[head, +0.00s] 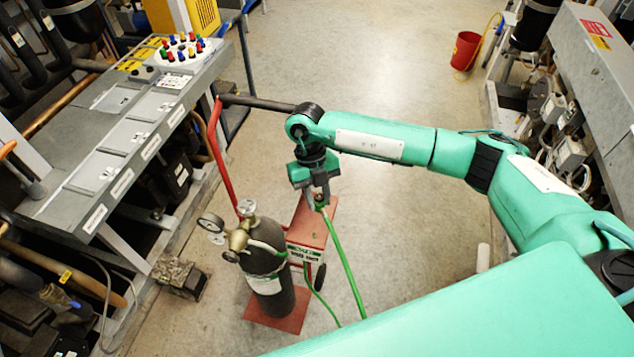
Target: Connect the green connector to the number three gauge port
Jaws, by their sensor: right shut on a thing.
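My right gripper (318,196) points down and is shut on the green connector (321,206). A green hose (346,262) hangs from the connector toward the floor. The gripper is in the middle of the head view, above the red cart and clear of the rack. A round white panel with several red, blue, green and yellow ports (181,49) sits on the far end of the grey rack top at upper left. I cannot read port numbers, so I cannot tell which is number three. My left gripper is out of view.
A dark gas cylinder (268,270) with brass gauges (238,235) stands on a red cart (305,248), its red handle (216,150) rising beside the grey rack (120,152). A red bucket (465,50) stands at the back right.

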